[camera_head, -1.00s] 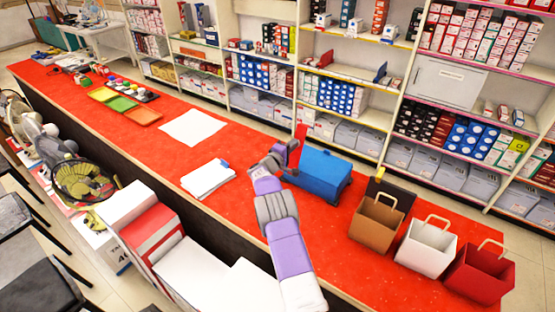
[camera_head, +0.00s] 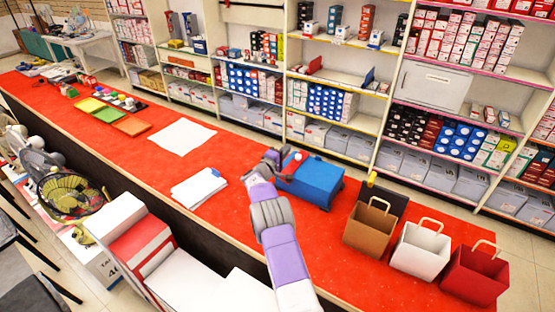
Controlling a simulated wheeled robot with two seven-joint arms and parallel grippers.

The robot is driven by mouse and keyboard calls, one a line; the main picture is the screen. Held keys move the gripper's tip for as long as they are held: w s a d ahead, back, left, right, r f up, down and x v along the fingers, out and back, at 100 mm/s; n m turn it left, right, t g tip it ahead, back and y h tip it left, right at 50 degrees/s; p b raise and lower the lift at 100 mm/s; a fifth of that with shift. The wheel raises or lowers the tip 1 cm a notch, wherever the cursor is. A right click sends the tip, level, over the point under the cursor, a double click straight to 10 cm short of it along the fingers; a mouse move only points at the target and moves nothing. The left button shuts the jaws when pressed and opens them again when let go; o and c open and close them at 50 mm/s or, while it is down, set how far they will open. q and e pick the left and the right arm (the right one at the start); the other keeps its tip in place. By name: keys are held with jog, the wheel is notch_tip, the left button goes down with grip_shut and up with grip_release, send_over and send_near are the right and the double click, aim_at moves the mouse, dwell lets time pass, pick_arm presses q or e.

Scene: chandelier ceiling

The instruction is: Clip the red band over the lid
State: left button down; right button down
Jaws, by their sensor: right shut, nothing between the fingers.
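A blue box with a lid (camera_head: 318,176) sits on the red counter, right of the middle of the picture. My right gripper (camera_head: 279,161) is at the left end of the box, close to its upper edge, shut and empty. A small part of the red band (camera_head: 290,161) shows between the gripper and the box top, low against the lid. The gripper hides most of the band, and I cannot tell whether it is clipped. My left gripper is not in view.
On the red counter (camera_head: 240,155), a paper stack (camera_head: 198,187) lies left of my arm and a white sheet (camera_head: 182,136) farther back. Brown (camera_head: 370,228), white (camera_head: 420,248) and red (camera_head: 476,272) bags stand to the right. Stocked shelves rise behind.

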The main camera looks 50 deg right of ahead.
jog(key=shift+v, duration=2.35)
